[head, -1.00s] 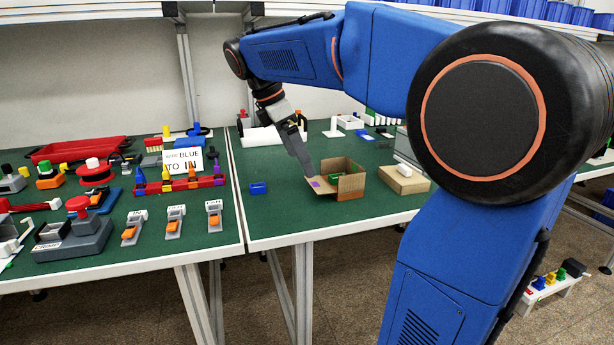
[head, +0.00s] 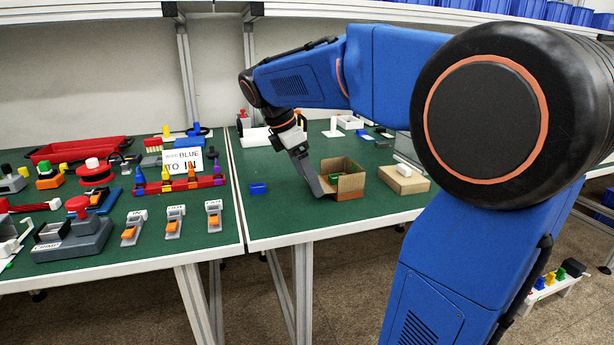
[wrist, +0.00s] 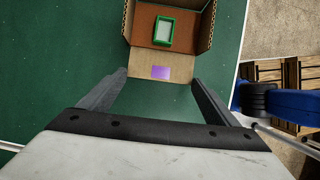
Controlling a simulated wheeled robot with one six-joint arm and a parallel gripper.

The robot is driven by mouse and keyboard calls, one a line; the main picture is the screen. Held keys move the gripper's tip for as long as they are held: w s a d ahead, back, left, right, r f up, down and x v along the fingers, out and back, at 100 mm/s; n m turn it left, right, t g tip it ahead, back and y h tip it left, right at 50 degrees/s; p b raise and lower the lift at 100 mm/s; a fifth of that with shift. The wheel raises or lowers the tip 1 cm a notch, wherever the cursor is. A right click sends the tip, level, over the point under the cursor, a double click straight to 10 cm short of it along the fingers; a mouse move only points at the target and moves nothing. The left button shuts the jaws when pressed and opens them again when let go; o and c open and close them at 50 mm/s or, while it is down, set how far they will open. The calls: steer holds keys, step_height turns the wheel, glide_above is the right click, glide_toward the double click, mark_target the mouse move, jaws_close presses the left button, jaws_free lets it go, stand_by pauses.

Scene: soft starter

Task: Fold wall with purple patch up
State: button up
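A small brown cardboard box (head: 352,186) stands open on the green table mat, with walls up on the other sides. Its wall with the purple patch (wrist: 160,72) is folded outward, towards my gripper in the wrist view. My gripper (wrist: 160,79) is open and empty, its two fingertips apart near the outer corners of that wall. I cannot tell whether they touch it. In the head view my gripper (head: 320,193) is low at the box's left side and hides the patch. A green-framed piece with a pale middle (wrist: 162,30) lies inside the box.
A closed cardboard box (head: 404,181) with a white object on top stands right of the open box. A small blue block (head: 258,188) lies to the left. The mat between the block and my gripper is clear. The table's front edge (head: 330,230) is near.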

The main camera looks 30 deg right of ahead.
mark_target(326, 184)
steer(key=shift+r, duration=0.1)
steer(key=shift+s+d+r+y, duration=0.1)
steer(key=shift+d+r+y, duration=0.4)
steer(key=shift+y, duration=0.5)
steer(key=y, duration=0.1)
steer(key=d+r+t+y, duration=0.1)
steer(key=y, duration=0.1)
steer(key=shift+s+d, duration=0.2)
steer(key=shift+s+d+r+t+y, duration=0.2)
steer(key=shift+d+y, duration=0.25)
steer(key=shift+y, duration=0.45)
steer(key=shift+s+d+r+t+y, duration=0.15)
steer(key=shift+d+t+y, duration=0.25)
steer(key=shift+y, duration=0.5)
steer(key=shift+d+r+t+y, duration=0.2)
steer(key=shift+d+y, duration=0.3)
steer(key=shift+y, duration=0.4)
steer(key=o, duration=1)
